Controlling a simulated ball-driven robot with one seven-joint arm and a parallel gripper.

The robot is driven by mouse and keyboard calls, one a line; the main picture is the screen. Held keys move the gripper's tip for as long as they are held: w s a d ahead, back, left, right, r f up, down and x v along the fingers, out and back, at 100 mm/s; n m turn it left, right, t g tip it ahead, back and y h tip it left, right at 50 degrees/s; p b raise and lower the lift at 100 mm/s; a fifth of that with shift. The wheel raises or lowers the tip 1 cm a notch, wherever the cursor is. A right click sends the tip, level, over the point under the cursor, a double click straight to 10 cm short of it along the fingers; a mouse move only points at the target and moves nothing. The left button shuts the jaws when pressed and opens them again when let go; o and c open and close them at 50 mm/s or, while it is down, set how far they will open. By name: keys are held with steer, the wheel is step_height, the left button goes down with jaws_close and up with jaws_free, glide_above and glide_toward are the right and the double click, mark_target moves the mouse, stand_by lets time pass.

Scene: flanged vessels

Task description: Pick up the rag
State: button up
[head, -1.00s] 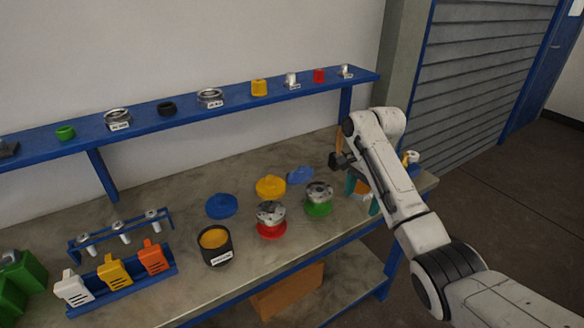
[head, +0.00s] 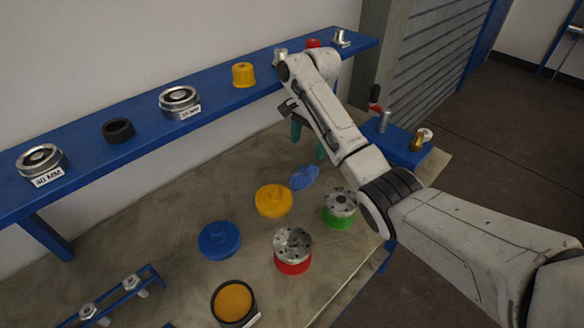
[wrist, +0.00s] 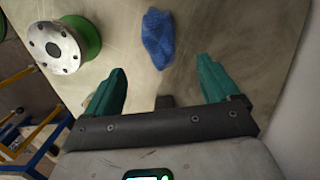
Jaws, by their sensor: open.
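The rag (head: 304,177) is a crumpled blue cloth lying on the workbench, behind the green-based vessel and right of the yellow lid. In the wrist view the rag (wrist: 158,38) lies beyond the fingertips, roughly midway between their lines, not touched. My gripper (head: 308,136) has green fingers and is above the bench, behind the rag in the head view. In the wrist view my gripper (wrist: 163,78) is open and empty, its two fingers wide apart.
A green-based vessel (head: 340,208), red-based vessel (head: 293,251), yellow lid (head: 273,200) and blue lid (head: 219,241) stand near the rag. A blue shelf (head: 140,133) with fittings runs along the wall. A blue stand (head: 400,148) with tools is at the bench's right end.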

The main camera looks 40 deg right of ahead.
steer(key=b, duration=0.1)
glide_above(305, 173)
steer(key=f, duration=0.5)
steer(key=shift+w+d, duration=0.35)
steer(key=shift+s+a+f+p, duration=0.1)
steer(key=shift+f+p, duration=0.05)
steer(key=shift+f, duration=0.8)
steer(key=shift+s+a+f+p, duration=0.1)
steer(key=shift+a+f+p, duration=0.05)
steer(key=shift+f, duration=0.75)
steer(key=shift+s+a+f+p, duration=0.1)
steer(key=shift+f+p, duration=0.05)
steer(key=shift+f, duration=0.8)
steer(key=c, duration=1.1)
steer(key=shift+c, duration=0.2)
